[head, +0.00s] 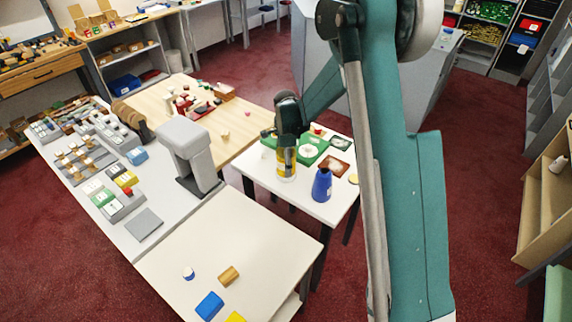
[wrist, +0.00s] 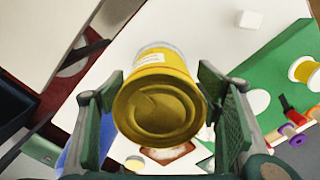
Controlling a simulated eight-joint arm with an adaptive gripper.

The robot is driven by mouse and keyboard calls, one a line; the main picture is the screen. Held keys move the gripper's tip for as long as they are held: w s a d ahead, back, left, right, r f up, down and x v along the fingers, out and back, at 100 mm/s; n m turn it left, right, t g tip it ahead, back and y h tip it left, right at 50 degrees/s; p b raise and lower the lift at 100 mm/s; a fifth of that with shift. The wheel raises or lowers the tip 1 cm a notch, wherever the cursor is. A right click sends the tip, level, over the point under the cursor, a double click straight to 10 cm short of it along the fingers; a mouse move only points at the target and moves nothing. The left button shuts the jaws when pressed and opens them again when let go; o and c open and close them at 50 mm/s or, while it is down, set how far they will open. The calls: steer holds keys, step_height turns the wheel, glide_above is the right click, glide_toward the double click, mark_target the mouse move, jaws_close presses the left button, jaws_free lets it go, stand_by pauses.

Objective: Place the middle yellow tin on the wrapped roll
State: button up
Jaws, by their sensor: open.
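A yellow tin (head: 286,168) with a pale label band stands on the small white table. In the wrist view the yellow tin (wrist: 160,108) shows its round ridged end towards me, with a white label on its side. My gripper (head: 286,139) is over it from above, and its open fingers stand on both sides of the tin with narrow gaps. No other yellow tin can be made out clearly. A tan cylinder (head: 228,275) lies on the near white table; I cannot tell whether it is the wrapped roll.
A blue jug (head: 322,186) stands right of the tin. A green mat (head: 312,143) with a white disc lies behind it; the wrist view also shows a white cube (wrist: 250,19). A grey machine (head: 188,150) stands to the left. Much of the near white table (head: 255,240) is clear.

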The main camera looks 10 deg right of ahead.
step_height(320, 180, up, 12)
steer(key=shift+f, duration=0.25)
stand_by(0.3)
stand_by(0.6)
steer(key=shift+s+d+r, duration=0.1)
steer(key=shift+s+r, duration=0.25)
steer(key=shift+r, duration=0.15)
steer(key=s+d+r+n+t, duration=0.2)
steer(key=s+d+r+n, duration=0.15)
steer(key=s+r, duration=0.5)
steer(key=s+d+r+n+t, duration=0.1)
steer(key=s+d+r+n, duration=0.1)
steer(key=s+r+n, duration=0.5)
steer(key=s+d+n+t, duration=0.1)
steer(key=s+n+t, duration=0.1)
steer(key=s, duration=1)
steer(key=s+d+r+n+t, duration=0.1)
steer(key=s+n, duration=0.4)
steer(key=s, duration=0.8)
steer(key=shift+s+d+t, duration=0.3)
steer(key=shift+d+t, duration=0.3)
steer(key=shift+d, duration=0.15)
